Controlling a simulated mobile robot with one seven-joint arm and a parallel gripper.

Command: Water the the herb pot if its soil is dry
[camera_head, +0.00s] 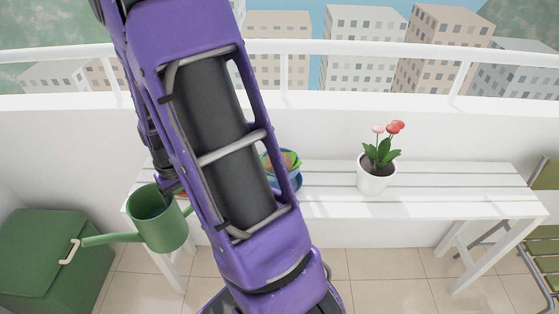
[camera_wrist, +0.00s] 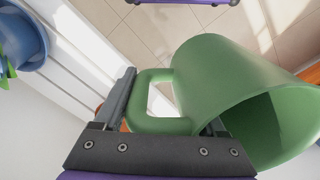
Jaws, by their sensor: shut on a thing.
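My gripper (camera_wrist: 165,112) is shut on the handle of a green watering can (camera_wrist: 235,85). In the head view the can (camera_head: 158,225) hangs at the left end of the white bench, its opening up and its spout pointing left. The gripper itself is mostly hidden behind my arm there. A blue pot (camera_head: 293,182) with something green and brown in it stands on the bench, partly covered by my arm. It also shows at the upper left of the wrist view (camera_wrist: 25,42). I cannot tell whether its soil is dry, nor whether it is the herb pot.
A white pot (camera_head: 376,182) with pink and red tulips stands on the white slatted bench (camera_head: 450,190). A green box (camera_head: 40,260) sits at the left, below the spout. A green folding chair (camera_head: 540,245) is at the right. A white railing (camera_head: 350,48) runs behind.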

